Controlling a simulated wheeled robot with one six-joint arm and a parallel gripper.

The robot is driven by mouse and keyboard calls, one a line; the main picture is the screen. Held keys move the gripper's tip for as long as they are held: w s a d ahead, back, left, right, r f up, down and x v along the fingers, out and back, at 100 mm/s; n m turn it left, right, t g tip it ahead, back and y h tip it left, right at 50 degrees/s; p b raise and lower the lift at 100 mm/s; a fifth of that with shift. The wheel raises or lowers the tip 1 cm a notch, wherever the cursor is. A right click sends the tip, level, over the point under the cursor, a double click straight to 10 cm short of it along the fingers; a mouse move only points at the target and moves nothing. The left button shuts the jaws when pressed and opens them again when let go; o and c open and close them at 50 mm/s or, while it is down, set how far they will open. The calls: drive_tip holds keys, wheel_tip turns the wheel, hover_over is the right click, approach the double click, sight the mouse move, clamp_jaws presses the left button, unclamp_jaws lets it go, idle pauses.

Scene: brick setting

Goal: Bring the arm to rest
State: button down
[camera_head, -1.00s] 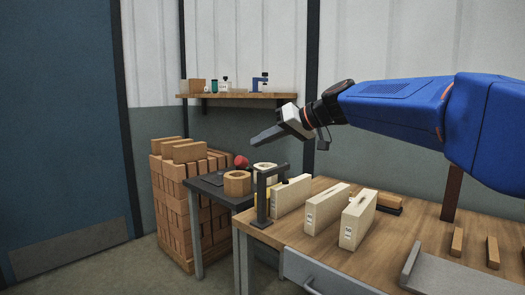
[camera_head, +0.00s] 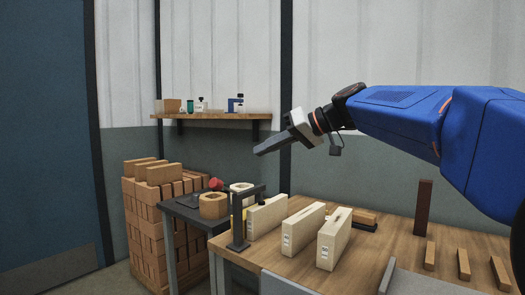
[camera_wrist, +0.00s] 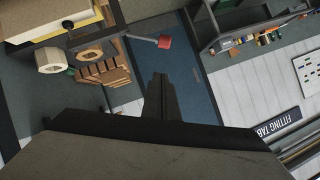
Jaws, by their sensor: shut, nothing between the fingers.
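My gripper (camera_head: 268,148) is at the end of my blue arm, in the air above the workbench (camera_head: 390,262) in the head view. Its dark fingers point left and slightly down. The fingers are shut together and hold nothing. In the wrist view the closed fingers (camera_wrist: 160,90) show at the middle, in front of the blue door. Nothing touches the gripper.
Cream upright blocks (camera_head: 303,228) and a dark stand (camera_head: 240,222) are on the bench below. A black side table (camera_head: 188,210) holds a wooden ring (camera_head: 213,205). A brick stack (camera_head: 165,225) is at left. A wall shelf (camera_head: 212,116) is behind.

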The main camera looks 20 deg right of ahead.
drive_tip(key=s+d+f+m+g+h, duration=0.1)
drive_tip(key=s+d+f+h, duration=0.1)
drive_tip(key=s+f, duration=0.8)
drive_tip(key=s+d+f+m+g+h, duration=0.1)
drive_tip(key=s+f+h, duration=0.3)
drive_tip(key=s+f, duration=0.5)
drive_tip(key=s+d+f+m+g+h, duration=0.1)
drive_tip(key=s+d+f+h, duration=0.3)
drive_tip(key=s+f, duration=0.6)
wheel_tip(320, 180, down, 10)
drive_tip(key=shift+s+f+m, duration=0.1)
drive_tip(key=shift+s+m, duration=0.25)
drive_tip(key=shift+m, duration=0.15)
